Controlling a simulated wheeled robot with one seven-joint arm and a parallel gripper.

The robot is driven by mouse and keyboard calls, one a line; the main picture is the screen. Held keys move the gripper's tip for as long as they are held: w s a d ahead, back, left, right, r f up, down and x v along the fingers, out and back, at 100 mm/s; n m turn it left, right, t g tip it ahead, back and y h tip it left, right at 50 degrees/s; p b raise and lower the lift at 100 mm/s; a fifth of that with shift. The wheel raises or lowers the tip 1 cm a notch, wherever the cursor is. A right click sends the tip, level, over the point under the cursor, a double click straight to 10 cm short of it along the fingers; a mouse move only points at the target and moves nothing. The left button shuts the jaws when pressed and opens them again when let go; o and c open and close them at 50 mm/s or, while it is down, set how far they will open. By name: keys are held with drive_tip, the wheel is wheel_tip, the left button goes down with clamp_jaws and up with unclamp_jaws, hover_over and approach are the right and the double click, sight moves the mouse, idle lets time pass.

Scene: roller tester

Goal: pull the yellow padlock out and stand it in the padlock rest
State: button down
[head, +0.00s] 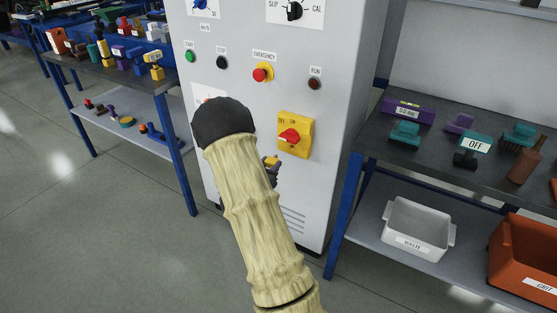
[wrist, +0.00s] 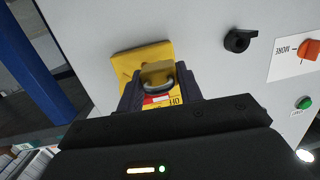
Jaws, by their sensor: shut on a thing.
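The yellow padlock (wrist: 157,70) sits between the fingers of my gripper (wrist: 158,80) in the wrist view, which is shut on it. Its grey shackle (wrist: 161,88) shows beside the red switch handle, and I cannot tell whether it is clear of the switch. The yellow switch plate (head: 295,122) with its red handle (head: 289,137) is on the cabinet front. In the head view, the padlock (head: 271,160) and part of my gripper (head: 272,173) show at the plate's lower left, mostly hidden by my arm. I cannot pick out the padlock rest.
The grey cabinet (head: 335,60) carries buttons and knobs. A white bin (head: 418,228) and an orange bin (head: 520,250) are below. A cluttered bench (head: 130,75) stands at left.

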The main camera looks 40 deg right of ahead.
drive_tip(key=a+f+n+t+y, duration=0.4)
drive_tip(key=a, duration=0.9)
drive_tip(key=a+f+n+t+y, duration=0.3)
drive_tip(key=a+n+y, duration=0.2)
drive_tip(key=a, duration=0.9)
drive_tip(key=shift+a+f+t+y, duration=0.3)
drive_tip(key=shift+f+t, duration=0.05)
drive_tip(key=shift+t, duration=0.05)
drive_tip(key=shift+w, duration=0.1)
